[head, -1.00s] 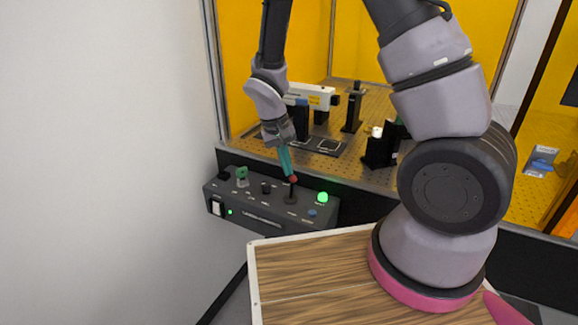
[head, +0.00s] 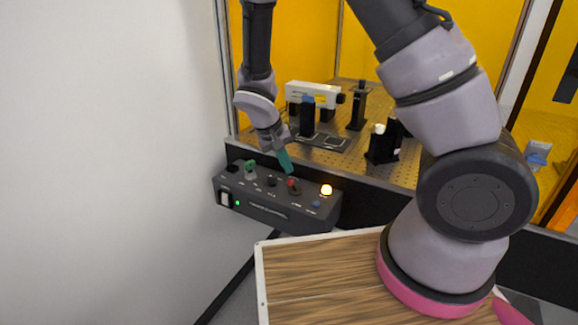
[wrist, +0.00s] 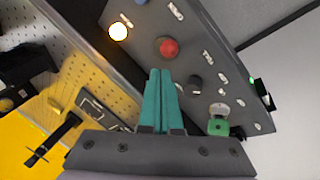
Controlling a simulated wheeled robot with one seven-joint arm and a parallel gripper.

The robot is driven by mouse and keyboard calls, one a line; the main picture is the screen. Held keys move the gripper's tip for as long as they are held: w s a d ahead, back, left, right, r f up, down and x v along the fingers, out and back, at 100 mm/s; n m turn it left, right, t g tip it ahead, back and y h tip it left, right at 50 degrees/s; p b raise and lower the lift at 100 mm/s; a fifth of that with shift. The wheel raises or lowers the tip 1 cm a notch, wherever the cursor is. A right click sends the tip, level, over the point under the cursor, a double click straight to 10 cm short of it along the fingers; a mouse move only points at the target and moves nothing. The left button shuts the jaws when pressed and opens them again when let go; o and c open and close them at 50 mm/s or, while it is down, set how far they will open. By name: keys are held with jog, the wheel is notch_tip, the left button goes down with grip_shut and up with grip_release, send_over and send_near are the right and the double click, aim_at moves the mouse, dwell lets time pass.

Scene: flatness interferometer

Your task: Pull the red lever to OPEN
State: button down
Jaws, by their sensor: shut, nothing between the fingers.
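The red lever knob (head: 291,182) sits on the dark control box, low over its base with little shaft showing. In the wrist view the knob (wrist: 168,47) is a round red ball just beyond my fingertips. My gripper (head: 288,170) has teal fingers, which are shut and empty, just above and left of the knob. The wrist view shows the fingers (wrist: 160,71) pressed together. A small gap seems to lie between tips and knob, though contact is hard to judge. The labels are too small to read.
The control box (head: 262,208) also carries a green key-like knob (head: 250,169), a black knob (head: 271,180) and a blue button (head: 316,204). Behind it stands an optics breadboard (head: 325,157) with mounts. A wood-topped surface (head: 320,270) lies in front.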

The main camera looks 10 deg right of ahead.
jog(key=shift+w, duration=0.1)
jog(key=shift+r, duration=0.1)
jog(key=shift+r, duration=0.7)
